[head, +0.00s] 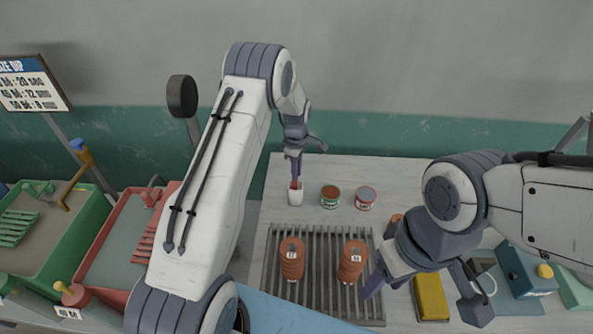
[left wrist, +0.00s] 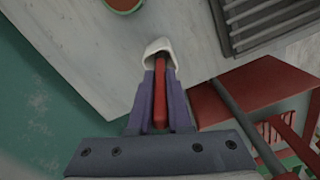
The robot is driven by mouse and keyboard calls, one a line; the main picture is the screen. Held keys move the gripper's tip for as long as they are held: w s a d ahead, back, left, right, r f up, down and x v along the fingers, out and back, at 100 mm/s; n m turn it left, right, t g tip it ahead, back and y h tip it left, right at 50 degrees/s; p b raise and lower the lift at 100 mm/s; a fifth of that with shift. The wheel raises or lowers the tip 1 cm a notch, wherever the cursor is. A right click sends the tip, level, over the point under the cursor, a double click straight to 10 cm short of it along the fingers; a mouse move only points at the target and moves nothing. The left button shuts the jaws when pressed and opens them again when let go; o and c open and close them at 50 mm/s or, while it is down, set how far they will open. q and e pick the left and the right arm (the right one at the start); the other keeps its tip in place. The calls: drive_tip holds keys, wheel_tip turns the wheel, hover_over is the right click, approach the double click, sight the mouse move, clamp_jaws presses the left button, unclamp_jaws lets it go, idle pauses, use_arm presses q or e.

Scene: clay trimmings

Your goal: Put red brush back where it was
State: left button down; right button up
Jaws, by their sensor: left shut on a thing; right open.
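My left gripper (head: 295,170) is shut on the red brush (head: 295,184), above the far left of the work table. The left wrist view shows the brush's red handle (left wrist: 160,88) between the purple fingers (left wrist: 160,100). My right gripper (head: 420,300) is open and empty, at the front right over the table, near the rack and a yellow block.
A yellow block (head: 431,297) lies at right. Green and red basins (head: 113,246) stand at left.

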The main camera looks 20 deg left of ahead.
use_arm(q)
drive_tip(key=shift+f, duration=0.2)
drive_tip(key=c, duration=0.8)
unclamp_jaws()
drive_tip(key=shift+c, duration=0.2)
drive_tip(key=shift+r, duration=0.1)
